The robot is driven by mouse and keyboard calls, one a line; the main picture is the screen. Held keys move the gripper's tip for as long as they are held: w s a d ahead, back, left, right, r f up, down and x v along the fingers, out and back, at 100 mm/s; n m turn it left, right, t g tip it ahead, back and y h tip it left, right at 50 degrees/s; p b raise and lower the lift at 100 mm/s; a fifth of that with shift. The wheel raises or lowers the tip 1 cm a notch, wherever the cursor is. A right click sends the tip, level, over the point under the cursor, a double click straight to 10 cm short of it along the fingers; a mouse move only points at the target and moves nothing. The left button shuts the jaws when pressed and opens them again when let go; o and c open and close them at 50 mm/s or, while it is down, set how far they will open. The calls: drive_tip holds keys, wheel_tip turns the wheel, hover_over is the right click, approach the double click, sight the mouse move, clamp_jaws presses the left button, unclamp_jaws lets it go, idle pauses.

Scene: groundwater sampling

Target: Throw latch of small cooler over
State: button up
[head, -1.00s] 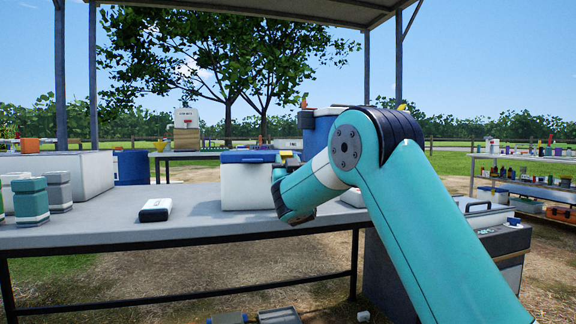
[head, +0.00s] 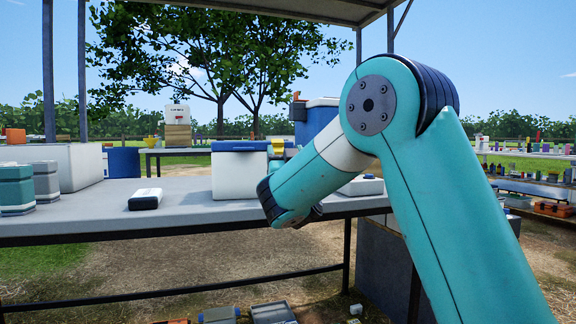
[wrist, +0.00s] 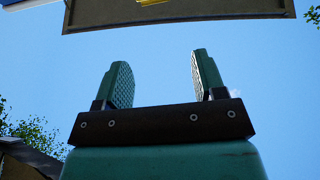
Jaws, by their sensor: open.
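The small cooler (head: 238,180) is a white box with a blue lid (head: 240,146), standing on the grey table left of my arm in the head view. Its lid looks shut. I cannot make out the latch; my forearm covers part of the cooler's right side. My gripper (wrist: 160,72) shows in the wrist view with its two green fingers apart and nothing between them. Sky lies behind the fingers. In the head view my wrist hangs at the cooler's lower right, and the fingers cannot be made out there.
A white, dark-sided case (head: 146,199) lies on the table (head: 90,222) left of the cooler. Grey and teal containers (head: 15,188) and a large white box stand farther left. A large blue container (head: 318,118) is behind my arm. The table front between case and cooler is clear.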

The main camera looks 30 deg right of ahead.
drive_tip(key=shift+s+a+b, duration=0.15)
drive_tip(key=shift+s+a, duration=0.1)
drive_tip(key=shift+s, duration=0.35)
drive_tip(key=shift+s+a+b, duration=0.15)
drive_tip(key=shift+s+a, duration=0.1)
drive_tip(key=shift+s, duration=0.4)
drive_tip(key=shift+s+a+b, duration=0.15)
drive_tip(key=shift+s+a, duration=0.1)
drive_tip(key=shift+s, duration=0.35)
